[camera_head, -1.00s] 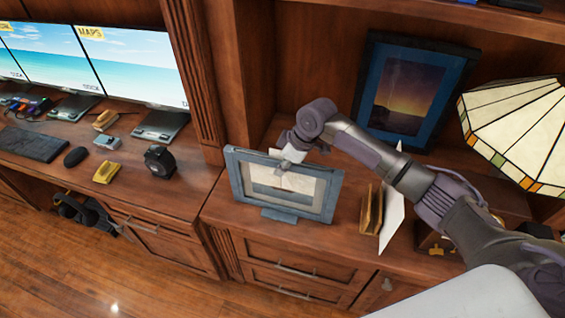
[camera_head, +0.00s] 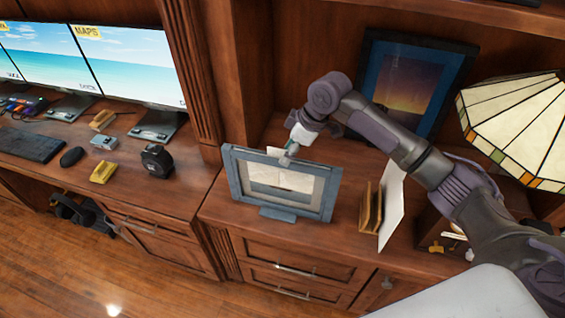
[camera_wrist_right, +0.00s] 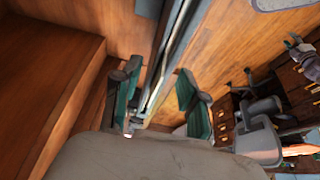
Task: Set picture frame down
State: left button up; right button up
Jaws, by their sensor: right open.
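The grey-blue picture frame (camera_head: 233,185) stands on the wooden cabinet top, leaning back slightly on its foot. My right gripper (camera_head: 287,157) is just above its top edge in the head view. In the right wrist view the two green-padded fingers of the gripper (camera_wrist_right: 160,97) are spread apart. The narrow edge of the picture frame (camera_wrist_right: 176,52) runs between them, with space beside the fingers. My left gripper is not in view.
A larger dark blue frame (camera_head: 375,92) leans at the back of the cabinet. A letter holder (camera_head: 371,209) with a white sheet and a stained-glass lamp (camera_head: 515,125) stand to the right. The cabinet top (camera_head: 221,205) is free left of the picture frame.

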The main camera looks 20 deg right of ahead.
jog(key=v, duration=0.5)
jog(key=shift+d+r+b, duration=0.15)
jog(key=shift+r+b, duration=0.2)
jog(key=shift+r, duration=0.05)
